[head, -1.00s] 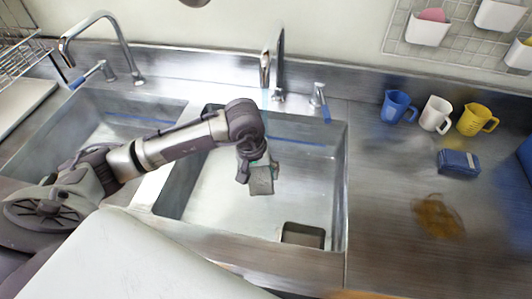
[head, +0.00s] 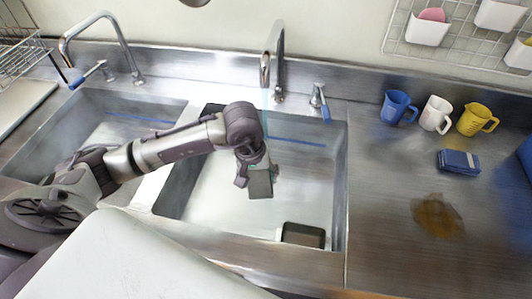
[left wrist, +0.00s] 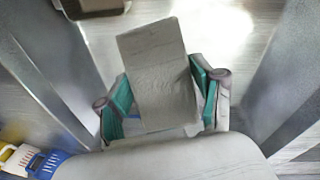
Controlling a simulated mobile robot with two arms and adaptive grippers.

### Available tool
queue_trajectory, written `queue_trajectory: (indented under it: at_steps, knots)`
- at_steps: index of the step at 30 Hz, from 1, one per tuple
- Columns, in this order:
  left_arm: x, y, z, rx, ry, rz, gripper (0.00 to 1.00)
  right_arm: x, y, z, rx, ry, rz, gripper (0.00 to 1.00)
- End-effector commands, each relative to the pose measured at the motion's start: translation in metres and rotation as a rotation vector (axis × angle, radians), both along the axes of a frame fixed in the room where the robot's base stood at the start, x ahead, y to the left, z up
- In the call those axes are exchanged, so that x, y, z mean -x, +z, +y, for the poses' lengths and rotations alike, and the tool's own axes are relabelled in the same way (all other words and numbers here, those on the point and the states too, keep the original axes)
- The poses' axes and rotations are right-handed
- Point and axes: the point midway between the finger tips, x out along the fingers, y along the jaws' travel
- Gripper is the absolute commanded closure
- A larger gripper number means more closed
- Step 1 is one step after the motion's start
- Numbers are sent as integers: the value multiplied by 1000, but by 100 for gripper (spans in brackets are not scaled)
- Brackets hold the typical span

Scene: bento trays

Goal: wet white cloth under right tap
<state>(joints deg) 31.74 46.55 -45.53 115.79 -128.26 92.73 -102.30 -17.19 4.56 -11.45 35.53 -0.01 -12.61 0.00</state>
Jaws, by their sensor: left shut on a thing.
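The white cloth (head: 260,187) looks grey and is a folded rectangle hanging from my left gripper (head: 257,168) inside the right sink basin. My left gripper is shut on it. In the left wrist view the cloth (left wrist: 158,65) stands out between the teal-padded fingers (left wrist: 162,102). The right tap (head: 268,62) stands behind the basin. A faint bluish stream (head: 265,97) runs down from its spout and disappears behind my left arm. Whether the stream touches the cloth is hidden. My right gripper is not in view.
The right basin (head: 318,190) has a dark square drain (head: 303,235) near its front. The tap's blue-tipped handle (head: 320,103) stands to the right. Blue (head: 397,107), white (head: 436,113) and yellow (head: 477,120) mugs, a blue folded item (head: 458,162) and a brown stain (head: 437,215) are on the right counter.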

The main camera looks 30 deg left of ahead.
Motion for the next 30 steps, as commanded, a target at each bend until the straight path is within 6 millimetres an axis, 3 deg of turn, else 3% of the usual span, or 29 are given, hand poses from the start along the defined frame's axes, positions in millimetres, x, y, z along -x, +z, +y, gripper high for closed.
queue_trajectory:
  at_steps: [14,30]
  knots:
    - [1,1,0,0,-1,0,61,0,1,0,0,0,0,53]
    - [39,34,-10,0,-2,0,61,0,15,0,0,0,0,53]
